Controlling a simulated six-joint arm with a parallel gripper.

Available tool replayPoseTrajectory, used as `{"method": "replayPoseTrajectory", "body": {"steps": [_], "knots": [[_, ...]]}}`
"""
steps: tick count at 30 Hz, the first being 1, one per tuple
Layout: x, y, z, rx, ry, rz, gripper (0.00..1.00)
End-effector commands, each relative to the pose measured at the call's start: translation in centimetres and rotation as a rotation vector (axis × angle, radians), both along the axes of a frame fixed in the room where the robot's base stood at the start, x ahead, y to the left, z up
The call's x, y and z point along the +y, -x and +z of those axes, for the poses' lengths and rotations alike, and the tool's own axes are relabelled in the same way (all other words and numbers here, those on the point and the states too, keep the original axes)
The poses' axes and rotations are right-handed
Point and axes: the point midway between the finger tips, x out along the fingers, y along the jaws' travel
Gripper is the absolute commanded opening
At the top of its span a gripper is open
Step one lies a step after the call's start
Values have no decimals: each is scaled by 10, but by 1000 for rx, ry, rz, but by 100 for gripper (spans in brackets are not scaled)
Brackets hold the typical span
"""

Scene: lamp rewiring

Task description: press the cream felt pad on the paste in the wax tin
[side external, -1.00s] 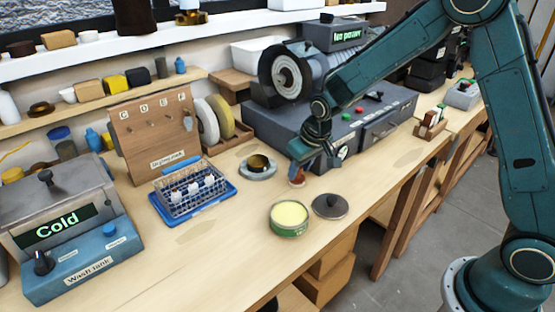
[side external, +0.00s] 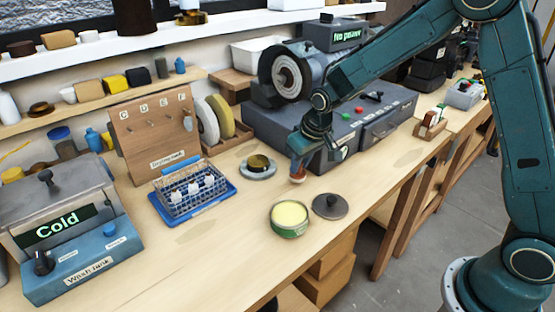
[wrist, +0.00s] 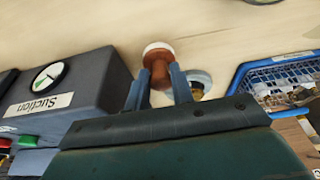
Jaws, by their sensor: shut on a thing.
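My gripper (side external: 300,150) is shut on the brown handle of the felt pad and points down over the bench. The pad's cream face (side external: 297,180) is lowest, just above or on the bench; I cannot tell which. In the wrist view the cream pad (wrist: 158,48) sticks out beyond the fingertips (wrist: 160,82). The wax tin (side external: 290,228) stands open in front of the gripper, nearer the bench edge, with pale yellow paste (side external: 290,213) inside. The pad is apart from the tin. The tin is not seen in the wrist view.
A dark round lid (side external: 330,206) lies right of the tin. A small round dish (side external: 258,167) is left of the gripper. A blue tray with a wire basket (side external: 195,190) stands further left. The grey machine (side external: 340,130) is close behind. The bench left of the tin is clear.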

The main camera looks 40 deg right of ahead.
Motion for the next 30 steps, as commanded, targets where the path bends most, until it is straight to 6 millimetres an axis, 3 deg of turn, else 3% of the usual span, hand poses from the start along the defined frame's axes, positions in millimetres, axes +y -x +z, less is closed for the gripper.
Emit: {"method": "replayPoseTrajectory", "body": {"steps": [12,30], "knots": [[0,-1,29,-3,0,0,4],[9,4,37,0,-1,50,4]]}}
